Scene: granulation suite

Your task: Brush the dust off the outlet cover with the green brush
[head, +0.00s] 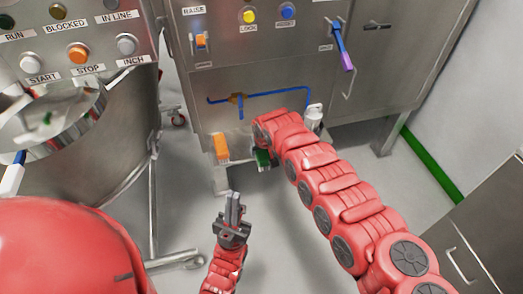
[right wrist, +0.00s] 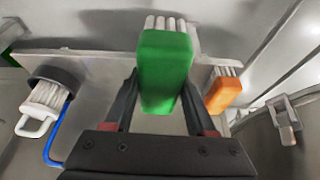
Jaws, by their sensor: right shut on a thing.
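The green brush (right wrist: 165,72), a green block with white bristles pointing away from me, is between the fingers of my right gripper (right wrist: 160,92), which is shut on it. In the head view the green brush (head: 263,158) shows low at the front of the steel cabinet, partly hidden by my right arm. My left gripper (head: 233,207) is empty over the floor, its fingers close together. A shiny round metal part (head: 55,122) is at the left; I cannot tell whether it is the outlet cover. No dust can be made out.
An orange brush (right wrist: 224,92) is beside the green one; its orange block (head: 220,147) shows in the head view. A white-handled brush (right wrist: 42,108) sits in a dark holder at the left. The steel cabinet (head: 280,65) has blue piping (head: 280,93). Floor is clear around my left gripper.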

